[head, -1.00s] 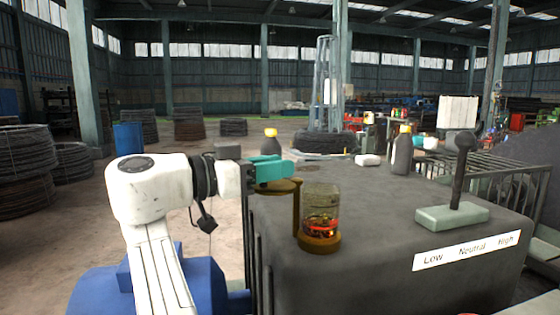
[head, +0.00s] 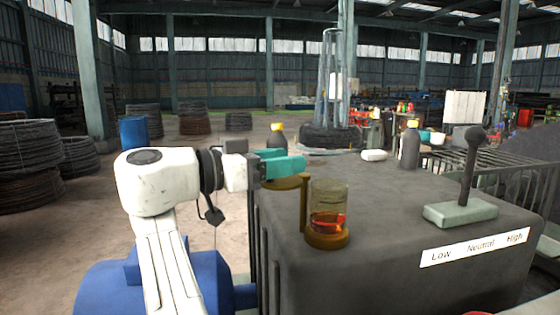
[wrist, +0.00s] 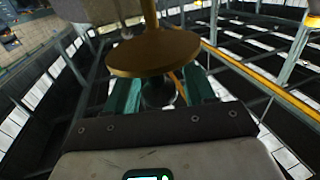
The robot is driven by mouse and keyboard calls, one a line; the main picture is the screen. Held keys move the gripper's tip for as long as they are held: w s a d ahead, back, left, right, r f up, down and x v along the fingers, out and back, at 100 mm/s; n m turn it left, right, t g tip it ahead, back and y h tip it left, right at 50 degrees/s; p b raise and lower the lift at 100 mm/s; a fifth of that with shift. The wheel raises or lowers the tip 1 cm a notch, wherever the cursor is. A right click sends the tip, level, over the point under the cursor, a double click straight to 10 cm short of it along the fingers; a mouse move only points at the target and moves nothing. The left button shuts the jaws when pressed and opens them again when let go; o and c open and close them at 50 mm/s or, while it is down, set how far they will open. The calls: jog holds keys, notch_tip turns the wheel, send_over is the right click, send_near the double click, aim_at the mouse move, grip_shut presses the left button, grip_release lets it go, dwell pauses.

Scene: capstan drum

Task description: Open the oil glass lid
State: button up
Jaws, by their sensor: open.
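The oil glass (head: 328,212) is a clear jar with reddish oil in it, on a brass base at the near left edge of the dark cabinet. Its brass lid (head: 283,183) is a flat disc on a thin post, swung out to the left of the glass, so the glass top is uncovered. My gripper (head: 298,166) has teal fingers, is open, and lies just above the lid in the head view. In the wrist view the lid (wrist: 153,52) covers part of the fingers. I cannot tell whether they touch it.
The cabinet top (head: 385,190) carries a lever on a pale base (head: 460,212), right of the glass. A dark bottle with a yellow cap (head: 277,137) stands behind my gripper, another (head: 409,148) farther right. A white object (head: 374,155) lies between them.

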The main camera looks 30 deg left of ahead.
jog(key=b+v, duration=0.2)
jog(key=v, duration=0.8)
jog(key=shift+s+a, duration=0.25)
jog(key=shift+s, duration=0.05)
jog(key=shift+f, duration=0.1)
